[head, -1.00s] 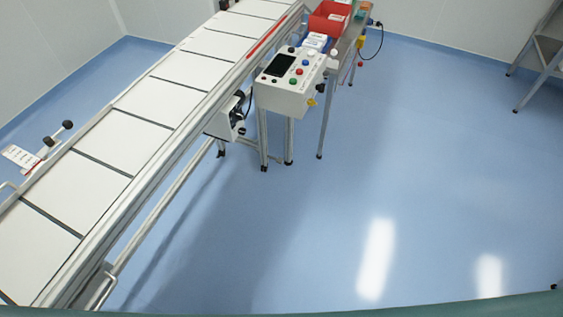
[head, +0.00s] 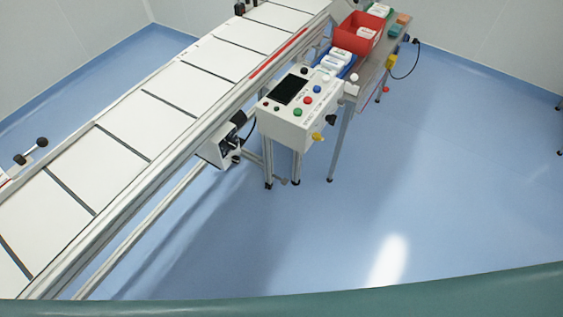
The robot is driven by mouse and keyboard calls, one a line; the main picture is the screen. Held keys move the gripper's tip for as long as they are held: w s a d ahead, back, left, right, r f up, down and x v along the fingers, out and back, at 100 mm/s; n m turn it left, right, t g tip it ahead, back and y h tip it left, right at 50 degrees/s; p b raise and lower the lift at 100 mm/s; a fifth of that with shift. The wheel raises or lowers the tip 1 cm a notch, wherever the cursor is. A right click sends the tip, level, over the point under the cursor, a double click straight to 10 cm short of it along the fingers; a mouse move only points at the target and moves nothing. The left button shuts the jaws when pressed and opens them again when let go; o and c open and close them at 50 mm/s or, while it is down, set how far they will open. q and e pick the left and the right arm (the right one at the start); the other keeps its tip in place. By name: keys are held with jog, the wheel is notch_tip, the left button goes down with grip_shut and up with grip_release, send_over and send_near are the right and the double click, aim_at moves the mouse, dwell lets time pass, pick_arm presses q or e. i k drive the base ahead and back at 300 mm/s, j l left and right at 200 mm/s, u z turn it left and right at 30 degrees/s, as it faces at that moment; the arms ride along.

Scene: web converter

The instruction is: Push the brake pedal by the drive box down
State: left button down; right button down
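A white box with a dark motor-like part, which looks like the drive box (head: 216,152), hangs at the near side of the conveyor, left of the control panel. Small dark parts stick out at its right side. I cannot tell whether one of them is the brake pedal or whether it is up or down. Neither of my grippers is in view.
The conveyor (head: 149,123) runs diagonally from lower left to the top. The control box (head: 300,108) with coloured buttons stands on legs beside it. Behind is a table with a red bin (head: 345,36). The blue floor (head: 440,190) at right is clear.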

aim_at(284, 181)
jog(key=i+l+u, duration=0.25)
jog(key=i+l, duration=0.15)
jog(key=l, duration=0.2)
jog(key=i+l+u, duration=0.1)
jog(key=l, duration=0.2)
jog(key=i+l+u, duration=0.25)
jog(key=i+l, duration=0.15)
jog(key=l, duration=0.3)
